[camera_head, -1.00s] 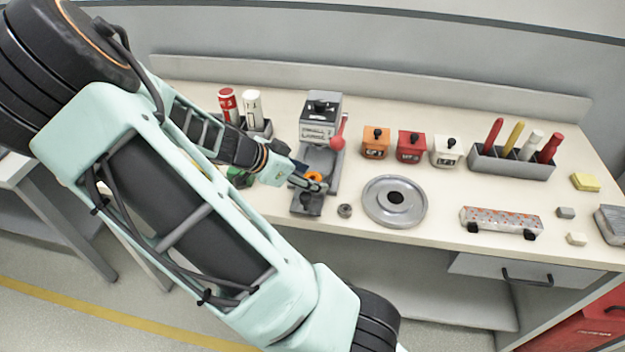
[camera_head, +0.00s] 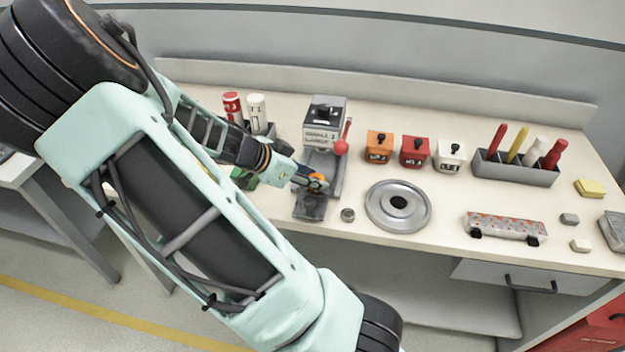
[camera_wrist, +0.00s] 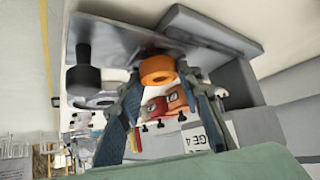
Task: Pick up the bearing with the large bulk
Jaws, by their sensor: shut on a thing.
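An orange ring-shaped bearing (camera_wrist: 157,70) sits between the fingertips of my gripper (camera_wrist: 157,72) in the wrist view. The fingers are closed on its two sides. In the head view my gripper (camera_head: 316,184) is over the grey base of the press (camera_head: 311,207), and the orange bearing is partly hidden by the fingers. I cannot tell whether the bearing still touches the base. A small grey ring (camera_head: 347,214) lies on the bench just right of the press base. A large flat metal disc with a central hole (camera_head: 378,212) lies farther right.
The press body (camera_head: 323,125) and its red-knobbed lever (camera_head: 341,147) stand close behind my gripper. Orange (camera_head: 379,146), red (camera_head: 414,152) and white (camera_head: 449,155) boxes stand behind the disc. A grey rack (camera_head: 515,170) holds several colored cylinders. A patterned bar (camera_head: 505,226) lies near the front edge.

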